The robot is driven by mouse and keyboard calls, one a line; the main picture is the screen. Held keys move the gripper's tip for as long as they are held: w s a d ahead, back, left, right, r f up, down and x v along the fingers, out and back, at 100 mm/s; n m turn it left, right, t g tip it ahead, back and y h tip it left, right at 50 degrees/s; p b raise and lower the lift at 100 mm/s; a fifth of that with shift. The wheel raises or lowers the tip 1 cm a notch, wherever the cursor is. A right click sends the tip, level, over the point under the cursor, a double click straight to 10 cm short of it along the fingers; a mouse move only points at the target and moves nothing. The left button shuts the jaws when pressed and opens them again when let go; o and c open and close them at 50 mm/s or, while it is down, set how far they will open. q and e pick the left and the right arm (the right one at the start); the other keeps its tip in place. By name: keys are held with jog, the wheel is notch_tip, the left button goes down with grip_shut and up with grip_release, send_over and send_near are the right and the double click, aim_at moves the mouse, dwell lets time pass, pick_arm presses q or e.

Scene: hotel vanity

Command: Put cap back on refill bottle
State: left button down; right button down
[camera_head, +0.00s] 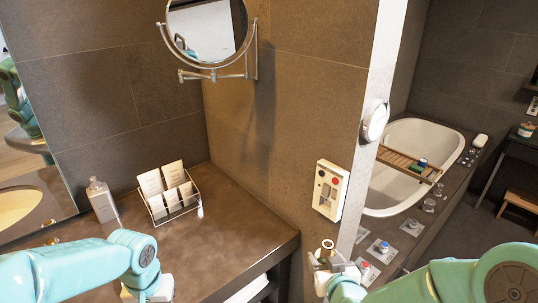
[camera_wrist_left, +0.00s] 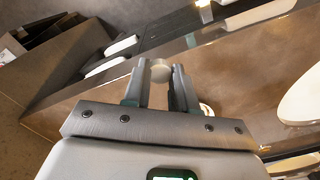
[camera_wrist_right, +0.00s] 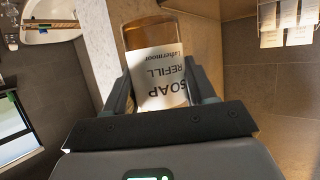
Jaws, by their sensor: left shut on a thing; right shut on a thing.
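The refill bottle (camera_wrist_right: 155,65) is amber with a white label reading "SOAP REFILL", upside down in the right wrist view. My right gripper (camera_wrist_right: 162,92) is shut on its sides. In the head view the bottle's open round neck (camera_head: 327,244) points up above my right gripper (camera_head: 332,268), beyond the counter's right end. A small pale round cap (camera_wrist_left: 160,70) is between the fingertips of my left gripper (camera_wrist_left: 160,76), which is shut on it. In the head view my left gripper (camera_head: 150,290) is at the lower left, over the counter, well apart from the bottle; the cap is hidden there.
The dark counter (camera_head: 225,225) is mostly clear in the middle. A wire rack (camera_head: 193,211) with cards and a pump bottle (camera_head: 102,203) stand at its back. A wall panel (camera_head: 324,194) is beyond the bottle. A bathtub (camera_head: 384,195) lies to the right.

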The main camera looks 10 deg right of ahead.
jog(key=s+a+f+n+g+y, duration=0.1)
jog(key=s+a+f+n+y, duration=0.2)
jog(key=a, duration=0.4)
jog(key=s+a+f+n+g+y, duration=0.2)
jog(key=s+a+f+n+y, duration=0.2)
jog(key=a, duration=0.4)
jog(key=shift+f+n+y, duration=0.5)
jog(key=shift+f+y, duration=0.1)
jog(key=shift+y, duration=0.3)
jog(key=shift+s+a, duration=0.1)
pick_arm(q)
jog(key=shift+s+a+r+n, duration=0.2)
jog(key=shift+s+n, duration=0.15)
jog(key=shift+n, duration=0.15)
jog(key=shift+w+a+r+n, duration=0.15)
jog(key=shift+w+r+n, duration=0.1)
jog(key=shift+r+n, duration=0.35)
jog(key=d+r+m, duration=0.1)
jog(key=d+r, duration=0.4)
jog(key=d, duration=0.7)
jog(key=d+r+m, duration=0.1)
jog(key=d+r, duration=0.4)
jog(key=d, duration=0.7)
jog(key=shift+d, duration=0.25)
